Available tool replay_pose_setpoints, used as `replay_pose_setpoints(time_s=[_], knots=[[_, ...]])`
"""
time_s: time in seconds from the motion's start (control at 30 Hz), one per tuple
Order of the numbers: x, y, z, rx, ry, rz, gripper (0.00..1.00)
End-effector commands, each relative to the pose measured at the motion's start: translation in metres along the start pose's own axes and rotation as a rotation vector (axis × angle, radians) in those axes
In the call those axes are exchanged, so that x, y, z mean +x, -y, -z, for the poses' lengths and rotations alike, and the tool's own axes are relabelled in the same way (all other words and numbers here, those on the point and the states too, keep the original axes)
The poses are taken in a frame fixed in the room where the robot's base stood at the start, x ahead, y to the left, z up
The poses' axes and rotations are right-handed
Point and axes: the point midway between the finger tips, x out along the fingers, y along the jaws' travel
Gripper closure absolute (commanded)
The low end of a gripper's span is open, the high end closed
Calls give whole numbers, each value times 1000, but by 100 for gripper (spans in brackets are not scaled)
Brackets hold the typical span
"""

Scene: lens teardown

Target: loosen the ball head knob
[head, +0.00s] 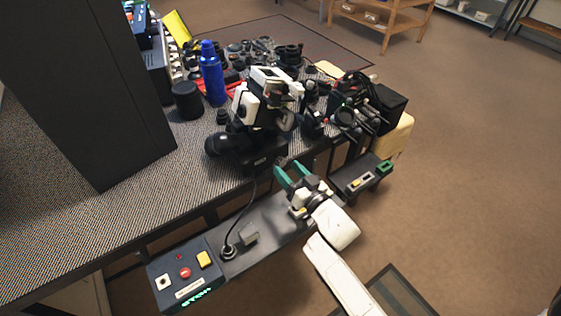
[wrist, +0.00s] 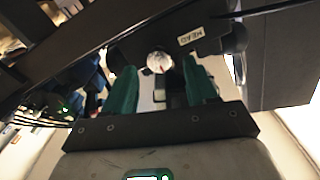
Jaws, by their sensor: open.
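My gripper (head: 288,168) is open, with two green fingers pointing at the black and white device (head: 262,112) on the table's near edge. In the wrist view, my gripper (wrist: 161,76) has its fingers apart with nothing held. A round, pale silver knob-like part (wrist: 158,62) shows between and beyond the fingertips, below a dark body. It looks like the ball head knob, but I cannot be sure. A small white label (wrist: 197,33) sits up and right of it. I cannot make out the knob in the head view. Contact with the fingers does not show.
A blue bottle (head: 211,75) and a black cylinder (head: 187,101) stand left of the device. Cables and dark gear (head: 350,112) crowd its right. A control box with buttons (head: 185,277) is at lower left. The brown floor (head: 455,190) at right is clear.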

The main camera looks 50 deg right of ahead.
Motion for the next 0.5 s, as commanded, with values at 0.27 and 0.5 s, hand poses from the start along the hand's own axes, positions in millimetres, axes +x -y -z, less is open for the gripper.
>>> replay_pose_setpoints(time_s=[0.27,0.5], knots=[[37,0,0,-1,0,-1,43],[44,0,0,-1,1,-1,43]])
